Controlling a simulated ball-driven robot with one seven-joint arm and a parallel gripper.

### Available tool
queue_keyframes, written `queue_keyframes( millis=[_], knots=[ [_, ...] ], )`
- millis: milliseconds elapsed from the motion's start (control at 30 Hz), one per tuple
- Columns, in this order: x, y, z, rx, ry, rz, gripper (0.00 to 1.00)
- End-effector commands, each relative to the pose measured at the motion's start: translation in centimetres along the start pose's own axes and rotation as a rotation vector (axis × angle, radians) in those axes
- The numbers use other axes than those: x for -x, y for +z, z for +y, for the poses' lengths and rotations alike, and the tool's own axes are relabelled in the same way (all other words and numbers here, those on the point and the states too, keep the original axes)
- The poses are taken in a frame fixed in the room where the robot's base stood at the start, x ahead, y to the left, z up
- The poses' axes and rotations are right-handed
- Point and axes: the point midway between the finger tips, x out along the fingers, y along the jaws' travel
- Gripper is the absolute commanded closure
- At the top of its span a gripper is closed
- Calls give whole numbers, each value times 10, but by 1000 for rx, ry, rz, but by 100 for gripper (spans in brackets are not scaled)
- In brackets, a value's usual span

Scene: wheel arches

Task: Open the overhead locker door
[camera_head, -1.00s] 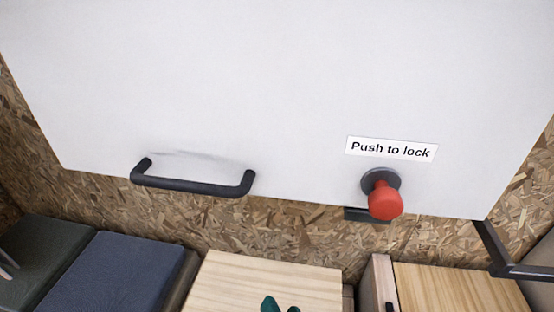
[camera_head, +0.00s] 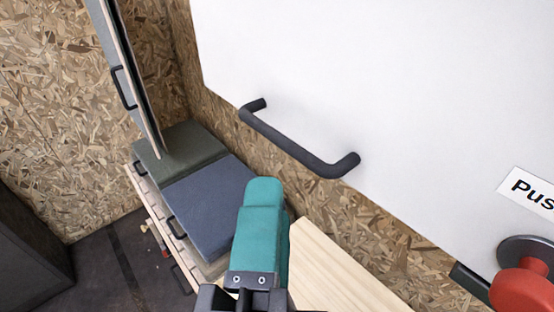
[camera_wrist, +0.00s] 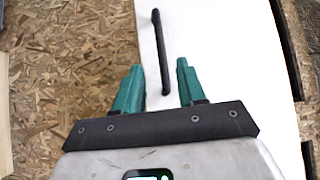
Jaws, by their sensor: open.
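The white overhead locker door (camera_head: 400,90) fills the upper right of the head view, with a black bar handle (camera_head: 300,150) near its lower edge. A red knob (camera_head: 525,290) sits at the lower right, under a partly cut-off label. My gripper (camera_head: 262,195) shows its teal fingers below and left of the handle, apart from it in the picture. In the wrist view my gripper (camera_wrist: 156,75) is open, and the handle (camera_wrist: 160,50) runs lengthwise between the two fingers, ahead of and partly level with their tips. Contact cannot be seen.
Dark green and blue cushions (camera_head: 215,205) lie on a bench below left. A pale wooden top (camera_head: 330,275) is beneath the door. A tall panel (camera_head: 128,75) stands at the left by the chipboard wall (camera_head: 50,110). Dark floor shows at lower left.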

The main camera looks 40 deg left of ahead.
Motion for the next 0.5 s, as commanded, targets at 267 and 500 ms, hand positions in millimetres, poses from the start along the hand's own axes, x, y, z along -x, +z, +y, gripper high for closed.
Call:
queue_keyframes(
  millis=[267,500],
  knots=[
    [-27,0,-4,5,2,-6,60],
    [-68,1,-3,4,2,-6,60]
  ],
)
